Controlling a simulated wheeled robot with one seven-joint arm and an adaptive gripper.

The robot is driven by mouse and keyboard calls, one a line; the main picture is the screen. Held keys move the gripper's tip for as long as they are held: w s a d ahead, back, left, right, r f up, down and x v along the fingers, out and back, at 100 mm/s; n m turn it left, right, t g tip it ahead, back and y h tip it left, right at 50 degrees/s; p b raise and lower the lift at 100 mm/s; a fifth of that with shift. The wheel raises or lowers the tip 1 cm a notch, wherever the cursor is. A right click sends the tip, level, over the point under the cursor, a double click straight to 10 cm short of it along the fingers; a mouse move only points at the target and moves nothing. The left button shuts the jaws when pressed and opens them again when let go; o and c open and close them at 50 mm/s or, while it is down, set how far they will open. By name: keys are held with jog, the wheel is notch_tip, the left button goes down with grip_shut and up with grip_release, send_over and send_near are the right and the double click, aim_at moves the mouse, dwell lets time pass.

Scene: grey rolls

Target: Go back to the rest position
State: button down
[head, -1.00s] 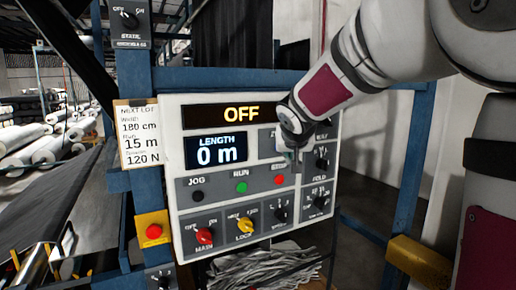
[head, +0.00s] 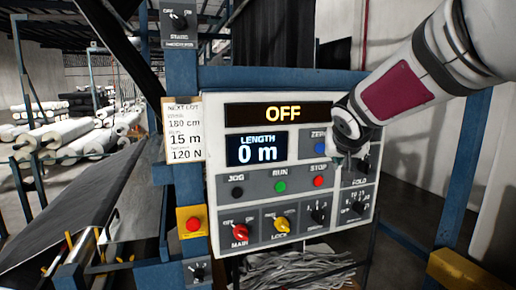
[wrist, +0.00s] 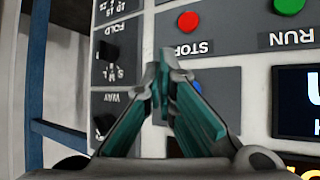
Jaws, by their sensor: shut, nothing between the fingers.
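My gripper (wrist: 163,75) is shut and empty, its teal fingers meeting at the tips in front of the control panel in the wrist view. In the head view my gripper (head: 340,160) hangs by the panel's right part, near the red STOP button (head: 318,181), partly hidden by my wrist. The control panel (head: 215,190) is light grey. Its top display (head: 242,114) reads OFF and its length display (head: 256,148) reads 0 m. I cannot tell whether the fingertips touch the panel.
A blue frame (head: 187,180) carries the panel, a NEXT LOT card (head: 184,130) and a yellow box with a red button (head: 193,223). A yellow block (head: 458,270) sits at lower right. White rolls (head: 60,135) lie on racks at left. Grey floor shows at right.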

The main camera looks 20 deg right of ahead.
jog(key=s+a+f+n+g+y, duration=0.2)
jog(key=s+a+f, duration=0.2)
jog(key=s+a, duration=0.5)
jog(key=s+a+f+n+g+y, duration=0.1)
jog(key=s+a+f+n+y, duration=0.2)
jog(key=s+a, duration=0.7)
jog(key=s+f+b, duration=0.1)
jog(key=s+f, duration=0.1)
jog(key=s, duration=0.5)
jog(key=shift+s+a+n+g, duration=0.15)
jog(key=shift+s+n+g, duration=0.15)
jog(key=shift+s+g, duration=0.1)
